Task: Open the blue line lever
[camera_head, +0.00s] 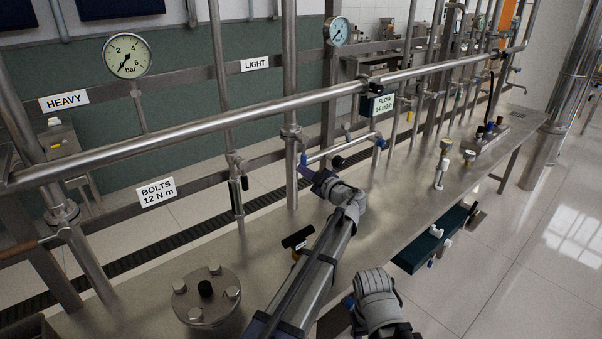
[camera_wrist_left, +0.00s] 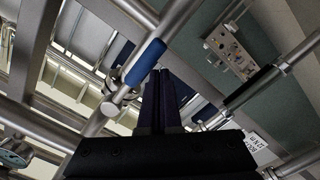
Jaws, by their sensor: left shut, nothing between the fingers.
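The blue line lever's blue sleeve (camera_wrist_left: 147,61) shows in the left wrist view, slanting on a steel stub. In the head view a small blue piece (camera_head: 303,158) on the pipework, near my left fingertips, looks like the same handle, mostly hidden. My left gripper (camera_head: 316,177) is at the steel pipes in mid-picture. Its dark fingers (camera_wrist_left: 160,98) are shut and empty, with their tips just beside the blue sleeve. I cannot tell whether they touch it. Part of my right arm shows at the bottom of the head view, but its fingers do not.
A vertical pipe (camera_head: 290,95) stands close left of my left gripper. A long steel rail (camera_head: 240,112) crosses above it. Black-handled valves (camera_head: 297,237) and a bolted flange (camera_head: 207,296) sit to the left. The steel bench top (camera_head: 400,195) is fairly clear to the right.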

